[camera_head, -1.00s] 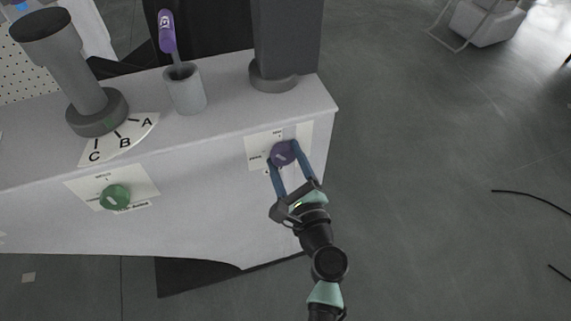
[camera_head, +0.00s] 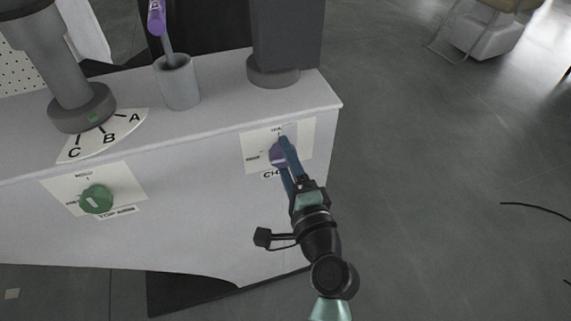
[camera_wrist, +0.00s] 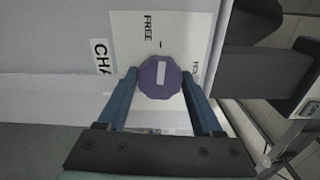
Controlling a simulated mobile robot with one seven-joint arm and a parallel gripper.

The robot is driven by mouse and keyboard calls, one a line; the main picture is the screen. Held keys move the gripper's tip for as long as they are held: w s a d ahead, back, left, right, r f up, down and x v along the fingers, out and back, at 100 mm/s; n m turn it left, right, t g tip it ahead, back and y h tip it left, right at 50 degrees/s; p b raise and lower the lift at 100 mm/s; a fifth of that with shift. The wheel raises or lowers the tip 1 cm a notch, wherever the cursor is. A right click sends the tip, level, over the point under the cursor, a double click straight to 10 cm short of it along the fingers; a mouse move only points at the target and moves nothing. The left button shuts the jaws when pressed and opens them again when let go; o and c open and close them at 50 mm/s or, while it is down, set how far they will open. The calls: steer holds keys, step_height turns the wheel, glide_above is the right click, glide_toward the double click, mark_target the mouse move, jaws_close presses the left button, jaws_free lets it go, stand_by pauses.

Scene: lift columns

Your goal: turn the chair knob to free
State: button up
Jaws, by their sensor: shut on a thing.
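The purple chair knob (camera_head: 277,155) sits on a white label plate (camera_head: 305,140) on the right part of the console's front. In the wrist view the knob (camera_wrist: 160,88) shows a white stripe that lines up with the tick beside the word FREE (camera_wrist: 148,27). Another label, partly hidden, is to the right of the knob in that view. My gripper (camera_head: 284,154) is shut on the knob, with one blue finger on each side; both fingers also show in the wrist view (camera_wrist: 160,80). In the head view the fingers partly cover the knob.
A green knob (camera_head: 96,199) is on the console's (camera_head: 200,210) left front. On top stand a grey column over an A-B-C dial (camera_head: 103,136), a grey cup (camera_head: 178,84) with a purple-handled tool (camera_head: 157,17), and a dark column (camera_head: 285,40). Open floor (camera_head: 430,180) lies to the right.

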steer(key=shift+n, duration=0.5)
steer(key=o, duration=1.3)
steer(key=shift+o, duration=0.2)
steer(key=shift+s, duration=0.1)
steer(key=v, duration=1.2)
steer(key=shift+s, duration=0.35)
steer(key=shift+d, duration=0.15)
